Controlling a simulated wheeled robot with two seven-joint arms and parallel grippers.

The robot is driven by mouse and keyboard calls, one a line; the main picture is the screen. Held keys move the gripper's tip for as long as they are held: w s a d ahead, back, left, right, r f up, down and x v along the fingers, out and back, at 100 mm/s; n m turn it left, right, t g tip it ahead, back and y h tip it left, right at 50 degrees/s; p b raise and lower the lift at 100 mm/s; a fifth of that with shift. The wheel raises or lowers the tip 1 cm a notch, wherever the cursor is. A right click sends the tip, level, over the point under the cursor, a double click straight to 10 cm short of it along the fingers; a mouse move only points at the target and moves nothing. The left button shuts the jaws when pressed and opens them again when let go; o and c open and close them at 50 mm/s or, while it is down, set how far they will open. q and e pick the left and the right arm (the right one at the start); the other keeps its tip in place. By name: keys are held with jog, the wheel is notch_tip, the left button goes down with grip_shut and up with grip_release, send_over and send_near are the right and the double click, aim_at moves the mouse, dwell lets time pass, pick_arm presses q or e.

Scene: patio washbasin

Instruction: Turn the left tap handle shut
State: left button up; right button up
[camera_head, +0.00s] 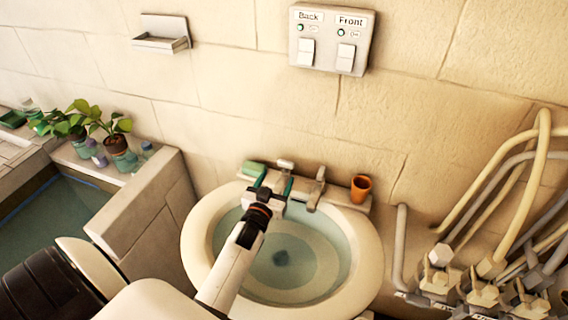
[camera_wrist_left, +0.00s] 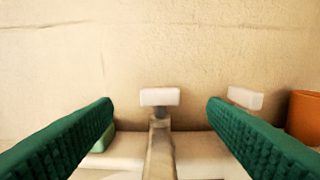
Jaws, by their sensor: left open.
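The left tap handle (camera_head: 285,164) is a pale bar on top of a tap at the back rim of the round washbasin (camera_head: 370,262). In the left wrist view the left tap handle (camera_wrist_left: 160,97) shows near the middle, on a grey tap body (camera_wrist_left: 160,145). My left gripper (camera_head: 275,183) is over the basin's back edge, with its green fingers open and pointing at the tap. In the wrist view one finger is on each side of the handle, with gaps between. The right tap (camera_head: 318,186) stands to the right, its handle (camera_wrist_left: 245,98) beyond the right finger. My right gripper is not in view.
An orange cup (camera_head: 360,188) stands right of the taps and a green soap bar (camera_head: 254,168) lies left, close to the fingers. The wall (camera_head: 240,120) is close behind. Pipes (camera_head: 500,190) fill the right side; potted plants (camera_head: 118,145) stand at left.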

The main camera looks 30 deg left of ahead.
aim_at(285, 164)
pick_arm(q)
jog(key=x, duration=0.5)
jog(key=shift+w+f, duration=0.1)
jog(key=shift+w, duration=0.15)
jog(key=shift+w+a+p, duration=0.2)
jog(key=shift+w+p, duration=0.1)
jog(key=shift+w, duration=0.4)
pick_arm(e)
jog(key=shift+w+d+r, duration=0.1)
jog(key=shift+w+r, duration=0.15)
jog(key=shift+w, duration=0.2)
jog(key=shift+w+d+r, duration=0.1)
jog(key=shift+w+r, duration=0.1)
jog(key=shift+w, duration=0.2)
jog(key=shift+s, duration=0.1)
pick_arm(q)
jog(key=c, duration=1)
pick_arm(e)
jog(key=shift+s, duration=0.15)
